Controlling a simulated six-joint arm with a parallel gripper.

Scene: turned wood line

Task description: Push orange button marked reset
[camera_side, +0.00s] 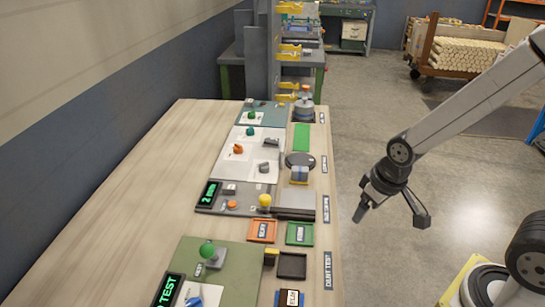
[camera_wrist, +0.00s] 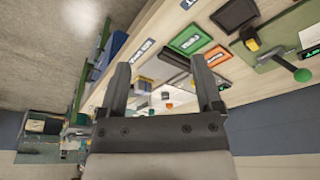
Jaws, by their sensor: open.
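In the side view, a small orange button (camera_side: 231,204) sits on the grey panel beside a lit green display (camera_side: 209,193). A second orange knob-like part (camera_side: 238,149) sits farther back on a white panel. Lettering beside both is too small to read, so I cannot tell which is marked reset. My gripper (camera_side: 391,208) is open and empty, in the air right of the bench, beyond its right edge and well apart from both. In the wrist view my gripper (camera_wrist: 160,66) shows two spread fingers with nothing between them; a tiny orange spot between them is too small to identify.
An orange tray (camera_side: 263,230), a green tray (camera_side: 299,234) and a black tray (camera_side: 292,266) lie near the bench's right edge. A yellow knob (camera_side: 265,199) and a green ball-topped lever (camera_side: 207,250) stand up. The bench's left side (camera_side: 120,190) is bare.

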